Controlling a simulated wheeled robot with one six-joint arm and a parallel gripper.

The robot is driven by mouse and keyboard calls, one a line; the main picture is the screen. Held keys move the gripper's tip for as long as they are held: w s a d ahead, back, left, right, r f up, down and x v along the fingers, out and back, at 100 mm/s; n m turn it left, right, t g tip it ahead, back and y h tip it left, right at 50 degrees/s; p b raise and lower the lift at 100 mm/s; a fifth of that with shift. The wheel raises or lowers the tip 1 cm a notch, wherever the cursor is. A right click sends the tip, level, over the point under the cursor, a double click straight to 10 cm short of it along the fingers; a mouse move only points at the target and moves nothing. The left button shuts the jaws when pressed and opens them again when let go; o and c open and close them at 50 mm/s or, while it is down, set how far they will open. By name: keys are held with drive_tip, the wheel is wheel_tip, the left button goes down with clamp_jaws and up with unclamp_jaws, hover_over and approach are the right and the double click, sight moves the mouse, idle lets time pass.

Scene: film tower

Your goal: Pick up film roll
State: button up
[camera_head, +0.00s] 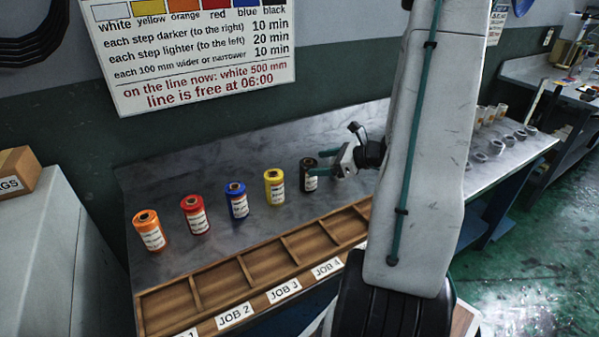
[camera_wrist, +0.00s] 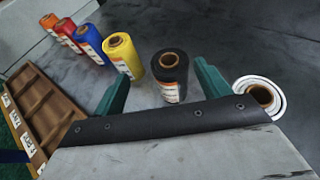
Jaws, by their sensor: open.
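Several film rolls stand upright in a row on the grey metal table. In the head view they are an orange roll (camera_head: 149,230), a red roll (camera_head: 195,215), a blue roll (camera_head: 237,201), a yellow roll (camera_head: 274,187) and a black roll (camera_head: 308,175) at the right end. My gripper (camera_head: 326,162) is open beside the black roll. In the wrist view the black roll (camera_wrist: 170,75) stands ahead, between the lines of my green fingers (camera_wrist: 160,88), and its base is partly hidden by the gripper body. The yellow roll (camera_wrist: 122,53) is just left of the left finger.
A wooden tray (camera_head: 258,254) with compartments labelled JOB runs along the table's front edge, its compartments empty where visible. A white ring-shaped roll (camera_wrist: 281,100) is right of my gripper in the wrist view. A wall sign (camera_head: 197,45) hangs behind. My arm hides part of the table.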

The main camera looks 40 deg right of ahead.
sight(303, 164)
drive_tip(key=shift+d+f+m, duration=0.4)
drive_tip(key=shift+d, duration=0.2)
drive_tip(key=shift+h, duration=0.3)
drive_tip(key=x, duration=0.7)
drive_tip(key=shift+w+a+r, duration=0.1)
drive_tip(key=shift+w+a, duration=0.05)
drive_tip(key=shift+w, duration=0.2)
drive_tip(key=c, duration=1.1)
